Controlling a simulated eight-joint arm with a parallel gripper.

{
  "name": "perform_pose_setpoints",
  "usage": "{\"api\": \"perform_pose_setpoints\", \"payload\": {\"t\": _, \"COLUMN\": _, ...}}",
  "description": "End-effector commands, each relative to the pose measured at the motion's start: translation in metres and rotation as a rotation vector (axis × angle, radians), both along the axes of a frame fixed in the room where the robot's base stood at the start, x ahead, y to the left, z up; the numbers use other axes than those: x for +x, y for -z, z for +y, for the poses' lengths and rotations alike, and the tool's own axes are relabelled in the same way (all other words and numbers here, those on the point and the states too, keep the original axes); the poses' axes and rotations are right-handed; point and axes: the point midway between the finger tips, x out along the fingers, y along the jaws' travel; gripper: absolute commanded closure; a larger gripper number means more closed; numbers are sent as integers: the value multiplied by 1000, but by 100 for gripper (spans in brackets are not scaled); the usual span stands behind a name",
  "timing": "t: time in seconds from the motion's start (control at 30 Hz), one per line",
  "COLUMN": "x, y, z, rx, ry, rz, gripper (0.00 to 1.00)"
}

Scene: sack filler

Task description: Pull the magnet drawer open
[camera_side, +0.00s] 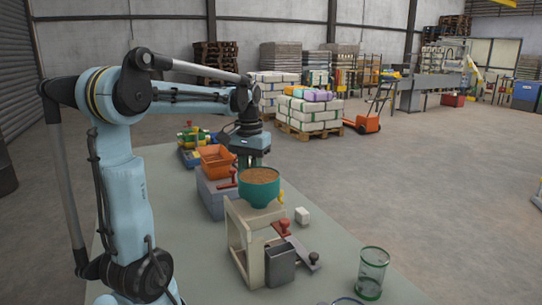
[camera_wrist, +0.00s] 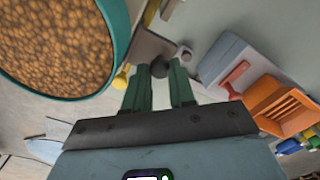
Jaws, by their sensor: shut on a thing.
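The sack filler's beige frame (camera_side: 240,240) stands on the bench with a teal hopper (camera_side: 259,190) full of brown grain on top. The hopper (camera_wrist: 118,22) fills the upper left of the wrist view. My gripper (camera_side: 250,165) points down behind the hopper in the side view, its fingertips hidden there.
A yellow knob (camera_wrist: 122,75) is close left of the fingers. A grey box (camera_side: 212,195) with a red handle and an orange bin (camera_side: 217,162) stand behind the filler.

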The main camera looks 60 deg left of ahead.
Motion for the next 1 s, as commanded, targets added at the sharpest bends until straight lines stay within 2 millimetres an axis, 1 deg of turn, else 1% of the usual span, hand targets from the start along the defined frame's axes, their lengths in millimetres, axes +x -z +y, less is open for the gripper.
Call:
{"api": "perform_pose_setpoints", "payload": {"t": 0.07, "x": 0, "y": 0, "z": 3, "rx": 0, "ry": -1, "rz": 0, "gripper": 100}}
{"api": "perform_pose_setpoints", "payload": {"t": 0.17, "x": 1, "y": -1, "z": 16, "rx": 0, "ry": -4, "rz": 0, "gripper": 100}}
{"api": "perform_pose_setpoints", "payload": {"t": 0.4, "x": 1, "y": -1, "z": 66, "rx": -1, "ry": -4, "rz": -1, "gripper": 100}}
{"api": "perform_pose_setpoints", "payload": {"t": 0.53, "x": 1, "y": -1, "z": 84, "rx": 0, "ry": -2, "rz": -1, "gripper": 100}}
{"api": "perform_pose_setpoints", "payload": {"t": 0.7, "x": 1, "y": 0, "z": 93, "rx": 0, "ry": 1, "rz": -2, "gripper": 100}}
{"api": "perform_pose_setpoints", "payload": {"t": 0.97, "x": 1, "y": 0, "z": 94, "rx": 1, "ry": 1, "rz": -3, "gripper": 100}}
{"api": "perform_pose_setpoints", "payload": {"t": 1.0, "x": 1, "y": 0, "z": 94, "rx": 1, "ry": 1, "rz": -3, "gripper": 73}}
